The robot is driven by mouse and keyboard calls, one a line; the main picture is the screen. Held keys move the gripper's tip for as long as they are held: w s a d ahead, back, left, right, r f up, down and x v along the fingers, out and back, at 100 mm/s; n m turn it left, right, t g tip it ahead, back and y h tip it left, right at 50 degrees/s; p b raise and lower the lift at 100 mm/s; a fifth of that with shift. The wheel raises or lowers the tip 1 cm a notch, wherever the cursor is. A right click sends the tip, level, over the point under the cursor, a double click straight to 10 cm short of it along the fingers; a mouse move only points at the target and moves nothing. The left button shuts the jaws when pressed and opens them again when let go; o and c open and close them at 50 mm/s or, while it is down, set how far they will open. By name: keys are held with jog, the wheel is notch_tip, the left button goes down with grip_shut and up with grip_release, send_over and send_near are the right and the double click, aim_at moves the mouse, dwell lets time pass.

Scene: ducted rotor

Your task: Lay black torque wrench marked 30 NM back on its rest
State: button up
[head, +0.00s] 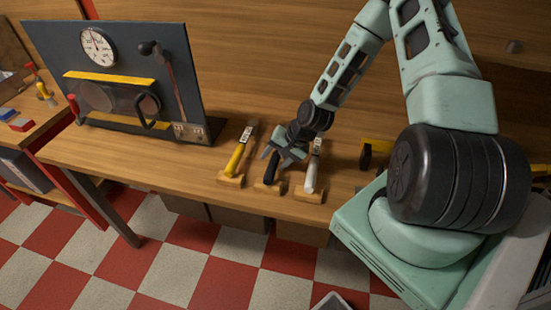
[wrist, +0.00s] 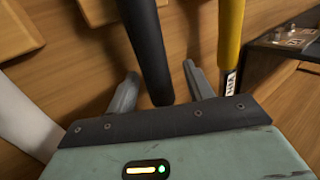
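The black torque wrench (head: 271,167) is in the middle of the row on the bench, with its black handle at a wooden rest (head: 268,188). Its 30 NM mark cannot be read, and its far part is hidden by my gripper. My gripper (head: 272,153) is low over it. In the wrist view the black handle (wrist: 146,45) runs between the two fingers of my gripper (wrist: 159,70). The fingers are open, with a gap showing on each side of the handle. Whether the handle lies fully in the rest cannot be told.
A yellow-handled wrench (head: 236,160) lies on a rest to the left, and a white-handled one (head: 311,174) close on the right. A dark panel (head: 120,80) with a gauge (head: 98,46) stands at the left. The bench's front edge is just before the rests.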

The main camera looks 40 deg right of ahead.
jog(key=v, duration=1.7)
jog(key=shift+r, duration=0.3)
jog(key=s+a+r+n+g+h, duration=0.1)
jog(key=s+a+r+n+g, duration=0.15)
jog(key=a+n, duration=0.45)
jog(key=s+a+r+n+g+h, duration=0.1)
jog(key=s+a+r+n+g, duration=0.15)
jog(key=a, duration=0.95)
jog(key=s+a+r+n, duration=0.3)
jog(key=s+a+n, duration=0.1)
jog(key=s+a, duration=0.1)
jog(key=s+a+r+n+h+b, duration=0.1)
jog(key=s+a+r+n, duration=0.3)
jog(key=s+a, duration=0.2)
jog(key=shift+s+a+h, duration=0.15)
jog(key=shift+s+h, duration=0.15)
jog(key=shift+s, duration=0.55)
jog(key=shift+r+n, duration=0.1)
jog(key=shift+n, duration=0.15)
